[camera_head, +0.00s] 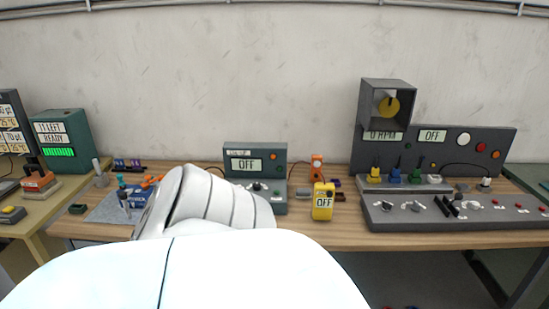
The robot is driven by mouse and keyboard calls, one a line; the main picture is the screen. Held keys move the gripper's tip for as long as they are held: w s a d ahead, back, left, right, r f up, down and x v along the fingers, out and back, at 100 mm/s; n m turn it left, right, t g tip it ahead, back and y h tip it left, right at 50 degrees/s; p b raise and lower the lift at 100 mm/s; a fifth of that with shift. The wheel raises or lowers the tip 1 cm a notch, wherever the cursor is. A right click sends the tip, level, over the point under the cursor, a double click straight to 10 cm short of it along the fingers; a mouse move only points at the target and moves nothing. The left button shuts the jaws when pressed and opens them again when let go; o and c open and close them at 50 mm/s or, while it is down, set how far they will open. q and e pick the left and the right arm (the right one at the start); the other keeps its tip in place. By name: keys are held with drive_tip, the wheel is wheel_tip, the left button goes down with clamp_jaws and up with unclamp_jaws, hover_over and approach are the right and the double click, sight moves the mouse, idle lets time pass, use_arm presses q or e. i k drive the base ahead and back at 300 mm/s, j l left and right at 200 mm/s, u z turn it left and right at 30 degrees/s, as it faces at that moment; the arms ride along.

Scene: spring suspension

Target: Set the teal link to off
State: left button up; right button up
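I cannot tell for certain which thing is the teal link. A grey-teal box (280,165) near the middle of the wooden table has a display reading OFF, with an orange button, a knob and a small switch on its front. A small teal item (121,183) shows among the tools on the left of the table, too small to make out. A darker teal box (77,124) on the left table reads 11 LEFT and READY. A large white part of my own body fills the lower middle and hides part of the table. Neither gripper shows.
A yellow meter (323,214) reading OFF stands right of the middle box, with an orange device (317,165) behind it. A dark console (472,211) with switches and red buttons fills the table's right. A grey mat (104,213) lies at left.

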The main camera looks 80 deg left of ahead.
sight(119, 176)
drive_tip(key=k+l+u, duration=0.1)
drive_tip(key=u, duration=3.5)
drive_tip(key=i+j, duration=0.45)
drive_tip(key=i, duration=0.1)
